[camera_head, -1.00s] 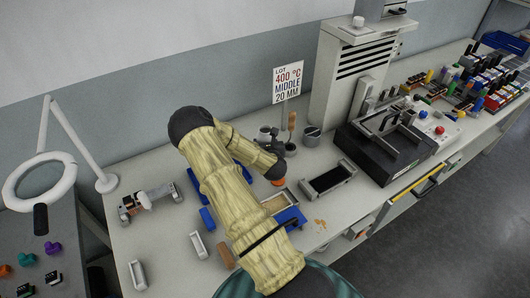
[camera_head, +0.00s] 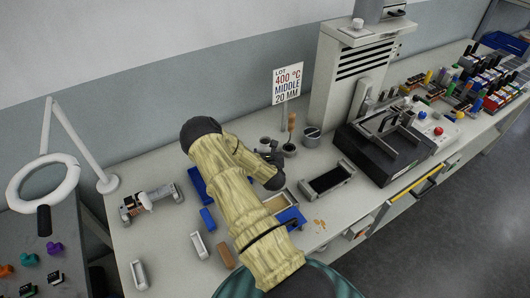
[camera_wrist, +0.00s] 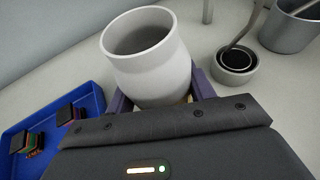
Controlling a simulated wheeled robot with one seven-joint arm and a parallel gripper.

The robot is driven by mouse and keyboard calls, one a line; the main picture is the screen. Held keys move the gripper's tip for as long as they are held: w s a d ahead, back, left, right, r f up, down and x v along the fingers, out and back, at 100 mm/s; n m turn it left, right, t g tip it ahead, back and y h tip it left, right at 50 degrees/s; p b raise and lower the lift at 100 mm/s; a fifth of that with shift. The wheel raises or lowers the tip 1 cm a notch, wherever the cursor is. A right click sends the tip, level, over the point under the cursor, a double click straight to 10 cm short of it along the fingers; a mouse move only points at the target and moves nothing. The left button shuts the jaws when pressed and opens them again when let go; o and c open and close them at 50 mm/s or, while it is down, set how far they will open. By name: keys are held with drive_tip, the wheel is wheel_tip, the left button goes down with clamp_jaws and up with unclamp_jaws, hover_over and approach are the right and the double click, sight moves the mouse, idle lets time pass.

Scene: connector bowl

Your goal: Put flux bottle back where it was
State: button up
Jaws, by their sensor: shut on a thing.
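In the wrist view my gripper (camera_wrist: 162,105) is shut around a pale grey, open-topped cylinder (camera_wrist: 150,65), which I take to be the flux bottle. Its purple fingers flank the lower part, and the cylinder's rim stands above them, leaning slightly left. A small yellowish patch shows by the right finger. The cylinder's bottom is hidden, so I cannot tell whether it touches the bench. In the head view my gripper (camera_head: 273,152) is small and partly hidden by my arm, close to the cups at the back of the bench.
A small cup with a tool (camera_wrist: 235,65) and a grey mug (camera_wrist: 288,28) stand to the right. A blue tray (camera_wrist: 50,125) with small parts lies left. In the head view a sign (camera_head: 288,83) stands behind, and a black-topped machine (camera_head: 385,145) stands right.

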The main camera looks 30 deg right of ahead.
drive_tip(key=shift+f, duration=0.1)
drive_tip(key=o, duration=1.2)
drive_tip(key=shift+c, duration=0.2)
drive_tip(key=shift+r, duration=0.25)
drive_tip(key=shift+s+a, duration=0.15)
drive_tip(key=shift+s, duration=0.15)
drive_tip(key=b+v, duration=0.2)
drive_tip(key=v, duration=0.9)
drive_tip(key=shift+r, duration=0.1)
